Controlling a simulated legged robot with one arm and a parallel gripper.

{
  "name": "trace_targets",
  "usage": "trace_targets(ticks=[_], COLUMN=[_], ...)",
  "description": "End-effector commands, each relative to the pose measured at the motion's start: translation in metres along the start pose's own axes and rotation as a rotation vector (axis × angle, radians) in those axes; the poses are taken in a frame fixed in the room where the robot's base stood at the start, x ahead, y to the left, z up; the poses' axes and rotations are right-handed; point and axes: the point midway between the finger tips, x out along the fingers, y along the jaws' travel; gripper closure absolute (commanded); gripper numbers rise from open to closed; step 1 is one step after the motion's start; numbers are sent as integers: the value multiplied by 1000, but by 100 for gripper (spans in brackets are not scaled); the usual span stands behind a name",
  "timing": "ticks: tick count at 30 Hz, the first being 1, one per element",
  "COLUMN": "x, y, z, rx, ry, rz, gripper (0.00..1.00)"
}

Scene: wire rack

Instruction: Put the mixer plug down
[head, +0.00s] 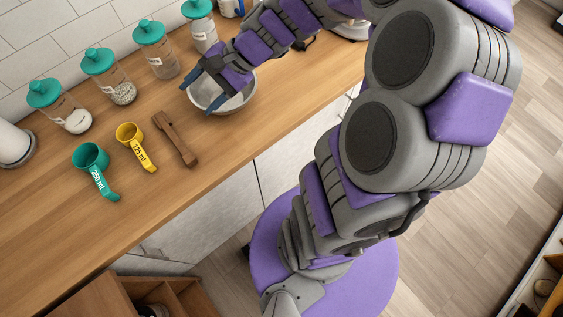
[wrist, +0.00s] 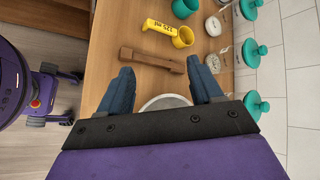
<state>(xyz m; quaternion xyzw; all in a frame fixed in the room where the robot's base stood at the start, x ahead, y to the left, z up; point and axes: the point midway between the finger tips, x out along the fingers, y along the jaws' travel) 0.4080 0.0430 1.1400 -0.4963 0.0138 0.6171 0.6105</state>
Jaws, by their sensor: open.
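My gripper (head: 202,94) is open, with its two dark blue fingers over a white bowl (head: 247,94) on the wooden counter. I cannot make out a mixer plug in either view. Near the arm's far end, behind my gripper in the head view, a dark cord-like shape (head: 306,40) shows, too small to identify.
A brown wooden clip-like object (head: 174,139), a yellow measuring cup (head: 136,146) and a green measuring cup (head: 92,168) lie left of the bowl. Several teal-lidded glass jars (head: 109,77) line the wall. The counter's front left (head: 60,240) is clear.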

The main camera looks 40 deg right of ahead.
Motion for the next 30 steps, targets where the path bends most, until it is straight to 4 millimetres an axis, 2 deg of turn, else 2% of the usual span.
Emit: trace_targets(ticks=[1,3,6,10,15,21,30], x=[5,7,3,-16,-52,-79,-83], y=[13,36,73,120,168,192,194], z=[24,51,80,104,114,114,114], rx=[-105,-234,-405,-604,-780,-867,-876], ry=[-2,-8,-11,-1,24,48,50], rz=[89,210,383,601,835,969,986], gripper=[35,35,35,35,35,35,35])
